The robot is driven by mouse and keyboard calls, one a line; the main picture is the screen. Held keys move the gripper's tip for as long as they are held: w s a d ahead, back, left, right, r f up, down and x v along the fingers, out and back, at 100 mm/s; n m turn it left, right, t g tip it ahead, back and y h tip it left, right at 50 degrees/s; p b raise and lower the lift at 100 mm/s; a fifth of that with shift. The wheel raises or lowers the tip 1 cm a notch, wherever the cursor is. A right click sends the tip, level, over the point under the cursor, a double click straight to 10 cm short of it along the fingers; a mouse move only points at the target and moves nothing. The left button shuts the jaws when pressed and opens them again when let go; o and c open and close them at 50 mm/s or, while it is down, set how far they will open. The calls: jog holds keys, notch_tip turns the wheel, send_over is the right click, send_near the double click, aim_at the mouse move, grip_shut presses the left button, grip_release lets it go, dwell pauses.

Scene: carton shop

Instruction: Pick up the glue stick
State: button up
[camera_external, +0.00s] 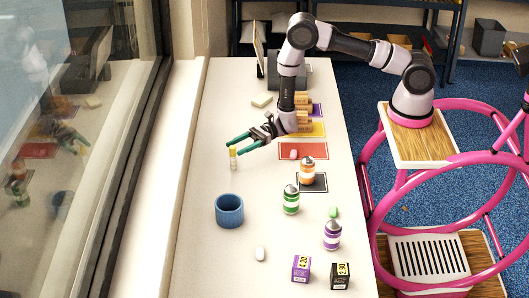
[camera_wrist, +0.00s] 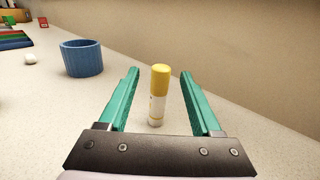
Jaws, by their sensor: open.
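The glue stick (camera_external: 233,158) is a small upright tube with a yellow cap and a white body. It stands on the table near the window-side edge, to the left of the red mat. In the wrist view the glue stick (camera_wrist: 160,95) stands between the two green fingers, with a gap on each side. My gripper (camera_external: 236,144) is open, with its fingers level and pointing left at the glue stick. In the wrist view my gripper (camera_wrist: 160,80) holds nothing, and the tube's foot is near the gripper's dark palm edge.
A blue cup (camera_external: 229,211) stands nearer the camera; it also shows in the wrist view (camera_wrist: 82,58). Spray cans (camera_external: 291,200), small boxes (camera_external: 301,268) and a white lump (camera_external: 260,254) stand in front. A red mat (camera_external: 303,151) lies to the right. The window wall (camera_external: 180,150) runs along the left.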

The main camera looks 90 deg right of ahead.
jog(key=shift+x, duration=2.9)
grip_shut()
